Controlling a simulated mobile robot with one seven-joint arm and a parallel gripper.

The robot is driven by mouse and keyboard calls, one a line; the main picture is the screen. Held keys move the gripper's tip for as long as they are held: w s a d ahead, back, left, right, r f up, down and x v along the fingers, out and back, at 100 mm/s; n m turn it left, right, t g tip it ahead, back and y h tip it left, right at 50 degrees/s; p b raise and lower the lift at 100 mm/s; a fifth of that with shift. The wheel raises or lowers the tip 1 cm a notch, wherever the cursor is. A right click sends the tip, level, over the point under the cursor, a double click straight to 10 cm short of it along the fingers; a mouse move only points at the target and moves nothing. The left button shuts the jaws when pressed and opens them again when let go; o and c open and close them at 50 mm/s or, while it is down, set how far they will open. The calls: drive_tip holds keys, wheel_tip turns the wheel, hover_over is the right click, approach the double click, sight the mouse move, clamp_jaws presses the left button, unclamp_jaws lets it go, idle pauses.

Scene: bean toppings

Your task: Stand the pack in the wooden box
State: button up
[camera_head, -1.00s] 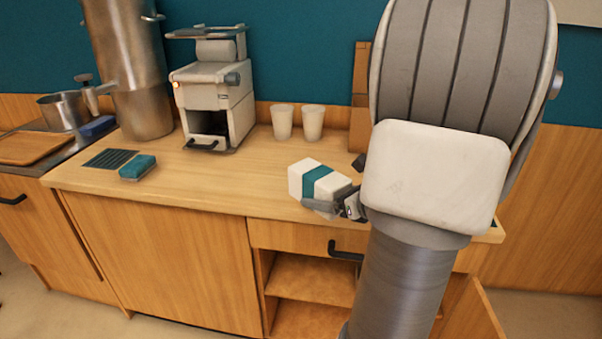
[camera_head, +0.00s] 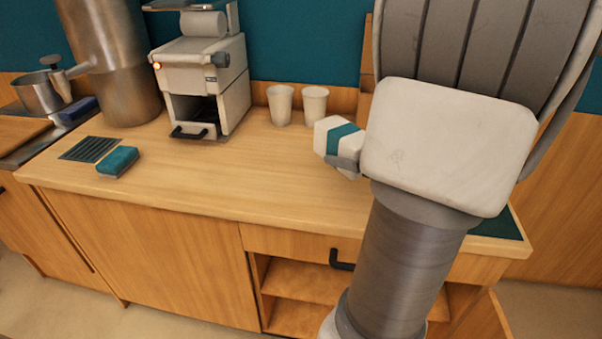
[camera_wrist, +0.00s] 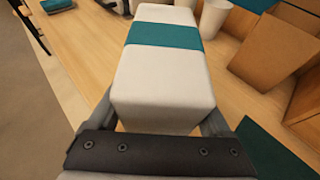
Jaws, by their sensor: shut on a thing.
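The pack (camera_head: 340,140) is a white block with a teal band. It also fills the middle of the wrist view (camera_wrist: 163,85). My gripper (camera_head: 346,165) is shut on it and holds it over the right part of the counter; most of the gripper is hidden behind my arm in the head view. In the wrist view my gripper (camera_wrist: 160,125) has one finger on each side of the pack's near end. The wooden box (camera_wrist: 272,52) stands to the right of the pack in the wrist view. In the head view only a strip of it (camera_head: 366,50) shows behind my arm.
Two white cups (camera_head: 281,104) stand at the back of the counter (camera_head: 230,180), left of the box. A grey machine (camera_head: 205,80) and a teal sponge (camera_head: 118,161) are further left. A dark green mat (camera_head: 498,224) lies at the right end. The middle front counter is clear.

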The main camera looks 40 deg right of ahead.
drive_tip(key=b, duration=0.4)
hover_over(303, 183)
wheel_tip(303, 183, down, 7)
drive_tip(key=shift+f, duration=0.1)
drive_tip(key=shift+f+b, duration=1)
drive_tip(key=shift+f, duration=0.9)
drive_tip(key=shift+f, duration=0.1)
drive_tip(key=o, duration=1.2)
drive_tip(key=shift+o, duration=0.2)
